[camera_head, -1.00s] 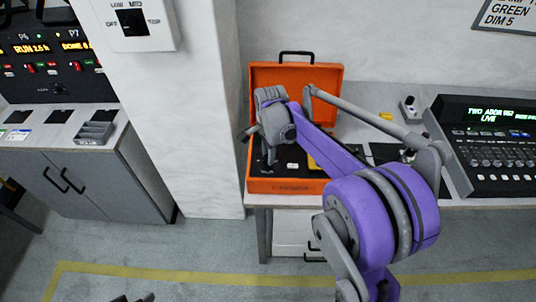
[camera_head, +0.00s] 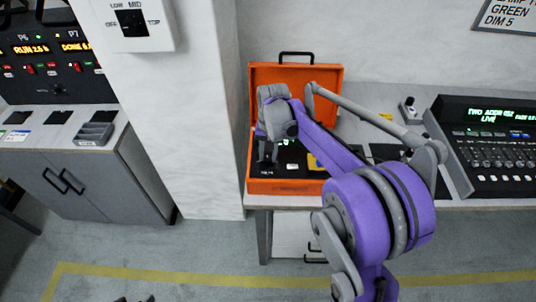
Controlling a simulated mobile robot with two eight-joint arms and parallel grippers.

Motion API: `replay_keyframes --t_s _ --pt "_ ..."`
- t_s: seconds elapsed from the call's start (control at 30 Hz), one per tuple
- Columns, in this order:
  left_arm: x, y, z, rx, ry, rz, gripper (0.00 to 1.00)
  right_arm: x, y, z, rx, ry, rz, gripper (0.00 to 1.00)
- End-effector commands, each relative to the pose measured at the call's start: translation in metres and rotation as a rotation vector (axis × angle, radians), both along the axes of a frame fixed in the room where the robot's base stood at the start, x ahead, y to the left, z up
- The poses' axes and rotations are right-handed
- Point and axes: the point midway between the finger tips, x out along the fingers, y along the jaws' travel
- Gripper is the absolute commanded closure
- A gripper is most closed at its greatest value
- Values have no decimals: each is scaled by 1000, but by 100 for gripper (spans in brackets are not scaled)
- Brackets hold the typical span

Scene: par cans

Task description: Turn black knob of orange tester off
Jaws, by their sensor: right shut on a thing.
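The orange tester (camera_head: 320,78) is an open case on the grey bench, its lid up at the back and a black panel inside. My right arm reaches across it from the lower right. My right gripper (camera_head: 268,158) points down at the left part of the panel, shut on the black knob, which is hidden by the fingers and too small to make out. Small pale labels and a yellow patch show on the panel. Only dark tips of what seems to be my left gripper (camera_head: 134,299) show at the bottom edge, too little to tell its state.
A lighting console (camera_head: 490,150) stands right of the tester. A small grey device (camera_head: 409,110) and a yellow item (camera_head: 386,116) lie behind my arm. A white pillar (camera_head: 185,130) stands close on the left, with a switch box (camera_head: 135,22) on it.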

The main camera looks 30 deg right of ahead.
Motion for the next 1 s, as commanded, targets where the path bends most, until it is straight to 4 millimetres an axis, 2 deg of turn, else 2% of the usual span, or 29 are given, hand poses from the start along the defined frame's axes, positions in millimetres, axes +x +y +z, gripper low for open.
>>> replay_keyframes --t_s 1.0 --pt "0 0 0 0 0 0 41 3 1 1 -1 -1 965 100"
